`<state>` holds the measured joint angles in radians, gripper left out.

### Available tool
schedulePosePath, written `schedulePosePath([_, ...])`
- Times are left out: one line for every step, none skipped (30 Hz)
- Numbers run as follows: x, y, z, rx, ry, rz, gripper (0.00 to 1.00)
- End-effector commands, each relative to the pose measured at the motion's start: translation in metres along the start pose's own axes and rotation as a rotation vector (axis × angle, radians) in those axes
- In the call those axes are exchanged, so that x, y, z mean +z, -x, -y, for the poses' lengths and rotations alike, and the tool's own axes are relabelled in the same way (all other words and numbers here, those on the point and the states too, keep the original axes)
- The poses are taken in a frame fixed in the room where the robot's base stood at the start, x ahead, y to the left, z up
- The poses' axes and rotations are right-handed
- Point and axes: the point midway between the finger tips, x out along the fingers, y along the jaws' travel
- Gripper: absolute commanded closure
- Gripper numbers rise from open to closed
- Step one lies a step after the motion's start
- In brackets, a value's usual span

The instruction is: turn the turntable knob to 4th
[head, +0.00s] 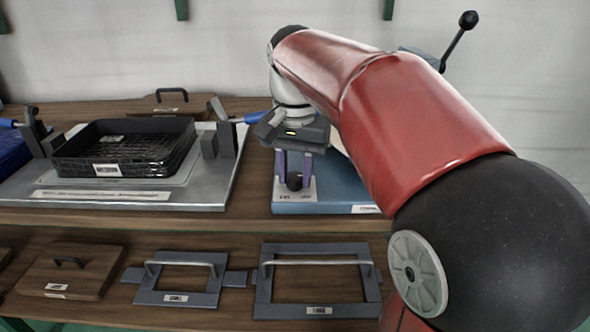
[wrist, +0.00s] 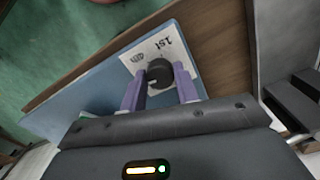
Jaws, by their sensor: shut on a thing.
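The turntable knob is a small black round knob (wrist: 160,74) on a white label plate (head: 307,190) on a blue base (head: 335,206). My gripper (wrist: 159,90) has purple fingers, one on each side of the knob, and is shut on it. In the head view the gripper (head: 295,172) points down onto the knob (head: 294,182) from above. In the wrist view the plate shows "1st" and, beside it, a partly hidden mark that looks like "4th". The knob's exact setting cannot be told. The rest of the turntable is mostly hidden behind my arm.
A black mesh tray (head: 68,165) stands on a metal plate (head: 215,190) with clamps at the left. A clamp block (head: 228,139) with a blue handle is close to my gripper. Grey handled frames (head: 181,257) and a wooden lid (head: 72,268) lie on the lower shelf.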

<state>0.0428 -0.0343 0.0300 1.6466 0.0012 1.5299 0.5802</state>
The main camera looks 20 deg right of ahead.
Motion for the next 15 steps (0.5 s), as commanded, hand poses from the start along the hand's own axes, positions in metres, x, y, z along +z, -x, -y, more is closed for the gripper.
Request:
schedulePosePath([-0.0003,0.0005,0.0002,-0.001,-0.042,-0.002,0.92])
schedulePosePath([-0.0003,0.0005,0.0002,-0.001,-0.071,-0.002,0.92])
schedulePosePath([-0.0003,0.0006,0.0002,-0.001,-0.109,-0.002,0.92])
schedulePosePath([-0.0003,0.0006,0.0002,-0.001,-0.137,-0.002,0.92])
schedulePosePath([-0.0003,0.0006,0.0002,-0.001,-0.166,-0.003,0.92])
schedulePosePath([-0.0003,0.0006,0.0002,-0.001,-0.204,-0.003,0.92])
schedulePosePath([-0.0004,0.0006,0.0002,-0.002,-0.232,-0.003,0.92])
schedulePosePath([-0.0004,0.0006,0.0002,-0.002,-0.261,-0.003,0.92])
schedulePosePath([-0.0004,0.0006,0.0002,-0.002,-0.298,-0.003,0.92])
schedulePosePath([-0.0004,0.0006,0.0002,-0.002,-0.327,-0.003,0.92])
schedulePosePath([-0.0004,0.0006,0.0002,-0.002,-0.356,-0.003,0.92])
schedulePosePath([-0.0004,0.0006,0.0002,-0.002,-0.393,-0.003,0.92])
schedulePosePath([-0.0004,0.0006,0.0002,-0.002,-0.421,-0.003,0.92])
schedulePosePath([-0.0004,0.0006,0.0002,-0.002,-0.449,-0.003,0.92])
schedulePosePath([-0.0004,0.0007,0.0002,-0.002,-0.484,-0.003,0.92])
